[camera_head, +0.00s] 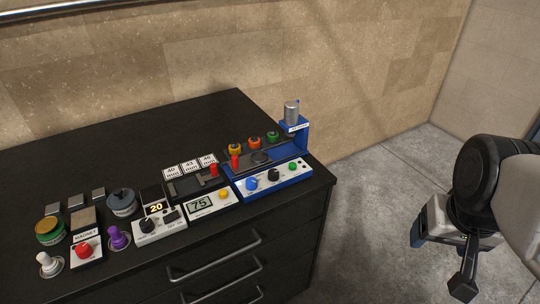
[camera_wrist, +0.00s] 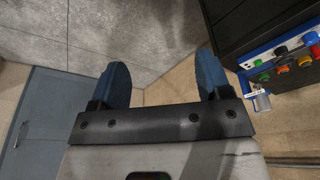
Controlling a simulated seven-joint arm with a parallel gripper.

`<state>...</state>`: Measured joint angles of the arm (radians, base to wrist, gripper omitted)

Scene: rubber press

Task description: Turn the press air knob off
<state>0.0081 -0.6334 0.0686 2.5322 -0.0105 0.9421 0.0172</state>
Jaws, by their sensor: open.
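The blue press unit (camera_head: 303,133) stands at the right end of the black bench, with a silver cylinder (camera_head: 291,112) on its column. Its front panel carries a blue knob (camera_head: 252,183), a black knob (camera_head: 273,174) and a green knob (camera_head: 293,166). The labels are too small to read, so I cannot tell which is the air knob or its setting. My gripper (camera_wrist: 162,70) is open and empty, with two blue fingers apart. It is off the bench to the right, away from the panel. The press unit also shows at the right of the wrist view (camera_wrist: 262,103).
Drawer handles (camera_head: 216,257) stick out in front. The floor (camera_head: 390,175) right of the bench is clear.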

